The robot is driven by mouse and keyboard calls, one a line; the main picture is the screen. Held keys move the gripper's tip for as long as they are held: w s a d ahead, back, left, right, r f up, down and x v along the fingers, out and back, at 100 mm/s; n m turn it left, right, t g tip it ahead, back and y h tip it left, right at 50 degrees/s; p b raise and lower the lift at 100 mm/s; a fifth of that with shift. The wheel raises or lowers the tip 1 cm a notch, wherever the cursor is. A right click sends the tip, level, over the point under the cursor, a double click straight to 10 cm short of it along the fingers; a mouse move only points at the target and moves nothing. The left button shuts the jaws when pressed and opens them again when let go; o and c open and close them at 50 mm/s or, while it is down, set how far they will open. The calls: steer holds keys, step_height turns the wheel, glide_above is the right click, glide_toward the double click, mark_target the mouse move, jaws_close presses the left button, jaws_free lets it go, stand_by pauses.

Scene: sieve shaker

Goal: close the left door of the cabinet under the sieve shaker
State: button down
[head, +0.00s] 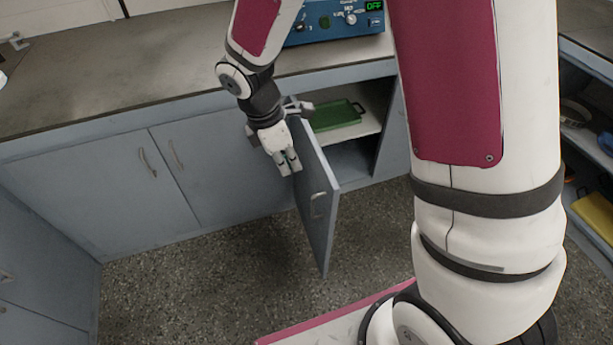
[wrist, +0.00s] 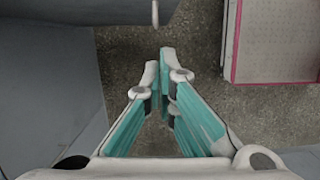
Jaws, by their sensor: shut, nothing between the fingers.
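The cabinet door (head: 313,215) stands swung out from the cabinet front, hinged at the left of its opening. Its outer face, with a pale bar handle (head: 318,205), faces left. My gripper (head: 288,168) is beside that outer face, nearer the hinge than the handle, pointing down. Its fingers are together and empty; I cannot tell whether they touch the door. In the wrist view the fingertips (wrist: 164,62) are below the door (wrist: 115,10) and its handle (wrist: 155,12). The blue sieve shaker (head: 335,22) on the counter is partly hidden by my arm.
The open cabinet shows a shelf with a green tray (head: 337,115). Shut doors (head: 215,175) lie to the left under the counter (head: 130,85). The speckled floor (head: 190,285) in front is clear. Open shelves with a yellow item (head: 598,212) stand at right.

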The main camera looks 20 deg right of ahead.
steer(key=d+f+b, duration=0.3)
steer(key=d+f, duration=0.3)
steer(key=f, duration=0.3)
steer(key=shift+s+d+f, duration=0.15)
steer(key=shift+s+d, duration=0.05)
